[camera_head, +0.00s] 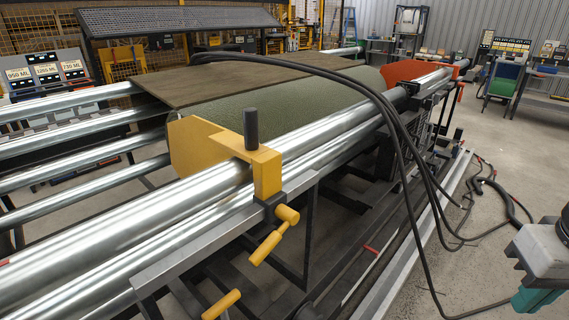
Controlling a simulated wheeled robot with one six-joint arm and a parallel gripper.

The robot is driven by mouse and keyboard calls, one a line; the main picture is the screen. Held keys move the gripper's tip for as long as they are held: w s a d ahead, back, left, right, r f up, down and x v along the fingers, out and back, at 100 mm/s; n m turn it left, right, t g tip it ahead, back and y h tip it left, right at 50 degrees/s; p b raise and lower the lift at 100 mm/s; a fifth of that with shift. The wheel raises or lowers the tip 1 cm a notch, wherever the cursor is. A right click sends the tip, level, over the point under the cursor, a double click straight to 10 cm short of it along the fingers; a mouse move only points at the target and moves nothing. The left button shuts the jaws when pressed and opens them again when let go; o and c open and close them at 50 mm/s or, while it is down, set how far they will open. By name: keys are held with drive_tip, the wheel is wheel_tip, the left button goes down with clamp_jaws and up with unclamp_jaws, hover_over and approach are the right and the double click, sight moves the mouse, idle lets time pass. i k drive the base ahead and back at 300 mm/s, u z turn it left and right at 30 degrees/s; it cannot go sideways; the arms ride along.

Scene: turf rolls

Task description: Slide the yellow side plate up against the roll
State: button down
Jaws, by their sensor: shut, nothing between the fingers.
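The yellow side plate (200,148) stands upright across the shiny metal rollers, left of centre. An upright black handle (251,130) rises from its yellow arm, and a yellow clamp lever (273,238) hangs below it at the front rail. The green turf roll (290,108) lies on the rollers behind and to the right of the plate. The plate hides the roll's near end, so I cannot tell whether they touch. A red side plate (405,71) stands at the roll's far end. A grey and teal part of my arm shows at the right edge; my gripper is not in view.
Black cables (400,160) arch over the roll and hang down in front of the machine on the right. A flat brown sheet (190,84) lies behind the roll. A second yellow lever (222,303) sits low at the front. Open floor (500,220) lies to the right.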

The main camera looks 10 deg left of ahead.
sight(197, 144)
drive_tip(key=u, duration=1.5)
drive_tip(key=k, duration=0.85)
drive_tip(key=z, duration=0.4)
drive_tip(key=i, duration=0.95)
drive_tip(key=z, duration=0.05)
